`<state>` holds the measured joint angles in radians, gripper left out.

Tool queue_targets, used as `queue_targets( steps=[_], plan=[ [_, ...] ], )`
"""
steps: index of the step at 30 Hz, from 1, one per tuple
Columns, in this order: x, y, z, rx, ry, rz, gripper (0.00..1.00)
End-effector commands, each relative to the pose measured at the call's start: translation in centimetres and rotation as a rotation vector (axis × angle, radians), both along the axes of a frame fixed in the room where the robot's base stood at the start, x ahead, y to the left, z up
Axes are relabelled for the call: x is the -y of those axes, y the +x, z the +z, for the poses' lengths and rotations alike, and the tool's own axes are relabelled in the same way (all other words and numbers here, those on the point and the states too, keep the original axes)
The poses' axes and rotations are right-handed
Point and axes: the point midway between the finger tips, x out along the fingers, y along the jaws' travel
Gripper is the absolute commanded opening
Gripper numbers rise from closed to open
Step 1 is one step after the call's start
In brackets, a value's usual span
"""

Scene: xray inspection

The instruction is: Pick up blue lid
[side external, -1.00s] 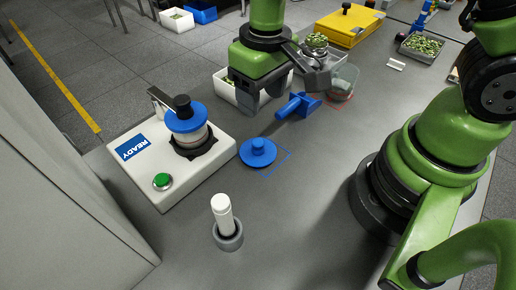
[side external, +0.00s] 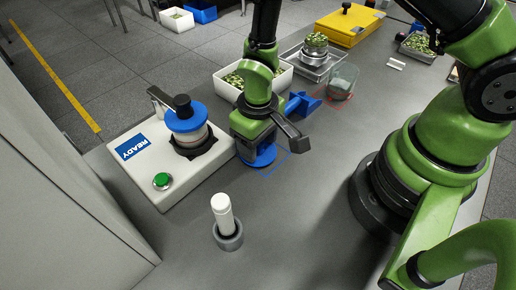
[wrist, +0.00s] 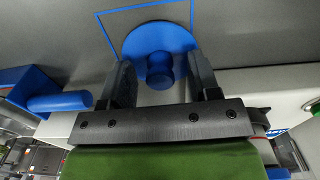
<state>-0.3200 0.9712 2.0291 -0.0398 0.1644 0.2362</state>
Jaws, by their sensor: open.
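The blue lid (side external: 262,160) lies on the grey table beside the white READY machine, partly hidden under my gripper in the side view. In the wrist view the blue lid (wrist: 157,40) shows as a round disc with a knob on it. My gripper (wrist: 161,80) is open and empty, with one finger on each side of the knob. In the side view my gripper (side external: 256,150) is low, directly over the lid. I cannot tell whether the fingers touch the knob.
The white machine (side external: 140,185) with a blue-topped fixture (side external: 186,122) stands left of the lid. A white cylinder in a grey holder (side external: 228,238) stands in front. A blue scoop (side external: 302,104), a white bin (side external: 228,88) and a clear container (side external: 342,82) are behind.

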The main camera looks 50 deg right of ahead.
Motion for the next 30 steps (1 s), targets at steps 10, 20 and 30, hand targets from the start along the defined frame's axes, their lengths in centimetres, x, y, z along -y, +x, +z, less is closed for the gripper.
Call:
queue_targets(
  steps=[10, 20, 30],
  plan=[
    [-0.01, 0.02, -0.24, 0.001, 0.0, 0.0, 0.38],
    [-0.01, 0.02, -0.22, 0.001, 0.0, 0.0, 0.04],
    [-0.03, 0.09, 0.69, 0.004, 0.001, 0.0, 0.04]
  ],
)
